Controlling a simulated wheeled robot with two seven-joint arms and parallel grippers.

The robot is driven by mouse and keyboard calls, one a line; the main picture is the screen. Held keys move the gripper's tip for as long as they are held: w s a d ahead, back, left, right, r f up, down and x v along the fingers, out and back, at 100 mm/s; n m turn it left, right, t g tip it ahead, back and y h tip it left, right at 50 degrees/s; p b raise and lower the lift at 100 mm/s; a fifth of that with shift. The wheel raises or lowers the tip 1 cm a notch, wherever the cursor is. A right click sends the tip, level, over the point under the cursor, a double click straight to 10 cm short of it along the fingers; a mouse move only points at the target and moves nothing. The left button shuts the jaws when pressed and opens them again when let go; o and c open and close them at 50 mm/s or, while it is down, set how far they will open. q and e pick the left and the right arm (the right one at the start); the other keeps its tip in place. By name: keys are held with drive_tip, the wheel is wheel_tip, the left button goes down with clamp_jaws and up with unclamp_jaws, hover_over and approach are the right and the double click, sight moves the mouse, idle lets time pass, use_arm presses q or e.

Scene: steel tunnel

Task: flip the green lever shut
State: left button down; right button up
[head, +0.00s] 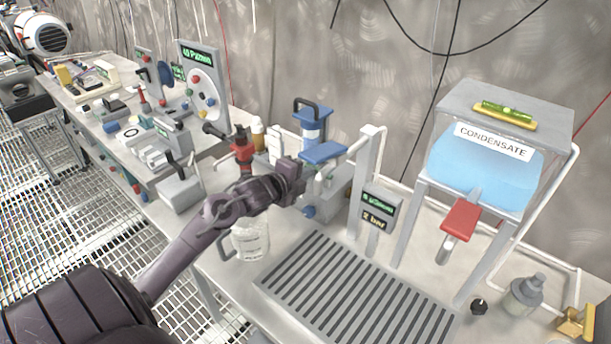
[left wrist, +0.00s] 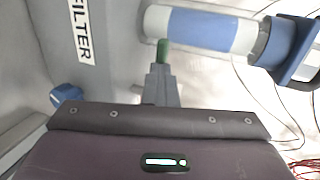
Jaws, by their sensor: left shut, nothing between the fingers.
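The green lever (left wrist: 162,51) shows in the left wrist view as a short upright green grip, just past the tips of my left gripper (left wrist: 161,76). The shut fingers point at it and look very close; I cannot tell if they touch. Nothing is between the fingers. In the head view my left gripper (head: 308,181) is at the grey filter box (head: 326,206), in front of the blue valve handle or plate (head: 323,152). The lever is mostly hidden or too small to make out there. My right gripper is not in view.
A blue-banded cylinder (left wrist: 205,30) and a blue knob (left wrist: 67,96) flank the lever. A clear jug (head: 250,241) stands below my forearm, beside a slatted drain grate (head: 350,295). A condensate tank (head: 485,165) with a red lever (head: 461,217) stands at right.

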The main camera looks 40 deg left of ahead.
use_arm(q)
drive_tip(key=shift+s+a+r, duration=0.1)
drive_tip(key=shift+s, duration=0.15)
drive_tip(key=v, duration=0.7)
drive_tip(key=shift+b, duration=0.35)
drive_tip(key=shift+s, duration=0.1)
